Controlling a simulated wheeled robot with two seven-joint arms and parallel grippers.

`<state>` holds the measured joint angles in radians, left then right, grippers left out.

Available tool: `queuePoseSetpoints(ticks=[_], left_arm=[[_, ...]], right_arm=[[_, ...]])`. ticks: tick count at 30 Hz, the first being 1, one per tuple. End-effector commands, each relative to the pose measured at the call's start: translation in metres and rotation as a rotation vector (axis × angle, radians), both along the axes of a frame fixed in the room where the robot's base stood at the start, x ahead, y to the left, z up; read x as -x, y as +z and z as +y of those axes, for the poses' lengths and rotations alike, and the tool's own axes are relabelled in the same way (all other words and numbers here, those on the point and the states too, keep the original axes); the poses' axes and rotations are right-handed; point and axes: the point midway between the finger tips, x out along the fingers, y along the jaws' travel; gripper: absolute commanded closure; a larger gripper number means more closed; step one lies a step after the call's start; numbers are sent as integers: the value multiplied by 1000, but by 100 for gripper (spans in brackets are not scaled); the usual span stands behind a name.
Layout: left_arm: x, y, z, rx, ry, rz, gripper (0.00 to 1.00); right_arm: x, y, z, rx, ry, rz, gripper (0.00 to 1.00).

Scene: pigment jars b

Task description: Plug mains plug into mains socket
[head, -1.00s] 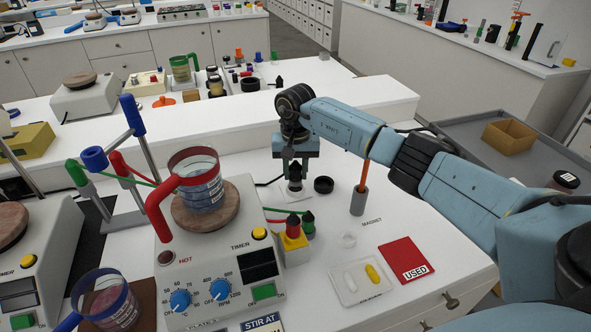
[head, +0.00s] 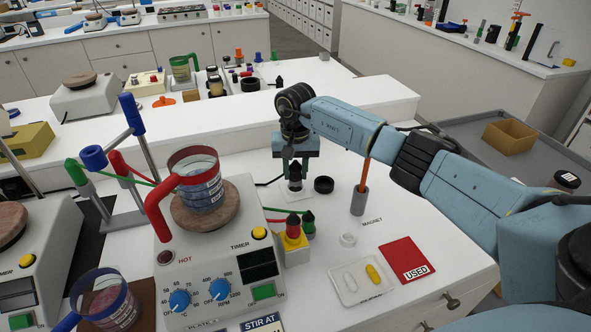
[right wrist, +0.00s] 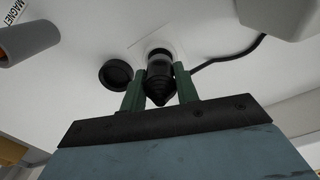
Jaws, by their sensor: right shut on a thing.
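The black mains plug (right wrist: 158,84) is between the green fingers of my right gripper (right wrist: 160,92), which is shut on it. In the right wrist view its tapered end points toward the camera, and its other end is at the pale collar of the mains socket (right wrist: 166,46). In the head view the right gripper (head: 294,172) points straight down over the white socket plate (head: 283,195), with the plug upright between its fingers. The fingers partly hide the plug, and I cannot tell whether it is fully seated. My left gripper is not in view.
A black round cap (head: 323,184) lies just right of the socket. A dark cable (right wrist: 235,57) runs over the bench beside it. The hotplate (head: 215,260) with a red-handled beaker (head: 200,185) is at left.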

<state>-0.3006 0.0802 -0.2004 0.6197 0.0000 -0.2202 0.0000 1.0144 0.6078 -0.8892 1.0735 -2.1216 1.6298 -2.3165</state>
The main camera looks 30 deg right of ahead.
Motion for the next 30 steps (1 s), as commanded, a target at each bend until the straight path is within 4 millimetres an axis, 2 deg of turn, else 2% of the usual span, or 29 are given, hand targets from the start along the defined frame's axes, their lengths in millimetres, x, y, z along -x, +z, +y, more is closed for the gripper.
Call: queuePoseSetpoints(ticks=[30], left_arm=[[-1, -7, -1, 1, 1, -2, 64]], right_arm=[[0, 0, 0, 1, 0, -1, 92]])
